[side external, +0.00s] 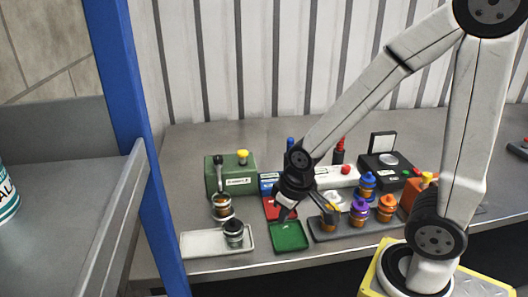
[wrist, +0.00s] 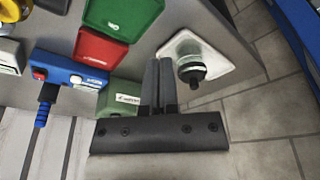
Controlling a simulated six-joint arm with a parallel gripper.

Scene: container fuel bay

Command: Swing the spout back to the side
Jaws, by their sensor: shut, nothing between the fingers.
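The green dispenser box (side external: 240,181) stands at the left of the bench, with a yellow knob on top. A dark upright piece (side external: 218,164) at its left front may be the spout; its exact direction is hard to tell. A brown-filled jar (side external: 221,207) stands in front of the box, below this piece. My gripper (side external: 284,212) is shut and empty, to the right of the box and above the red and green pads. In the wrist view my gripper (wrist: 158,62) hides part of the green box (wrist: 125,98), and the spout cannot be made out.
A dark-lidded jar (side external: 234,234) stands on a white tray (side external: 190,244) at the front left; the jar also shows in the wrist view (wrist: 190,65). The green pad (side external: 289,236) is empty. A grey rack (side external: 320,235) with several capped bottles stands to the right. A blue post (side external: 130,130) rises at the left.

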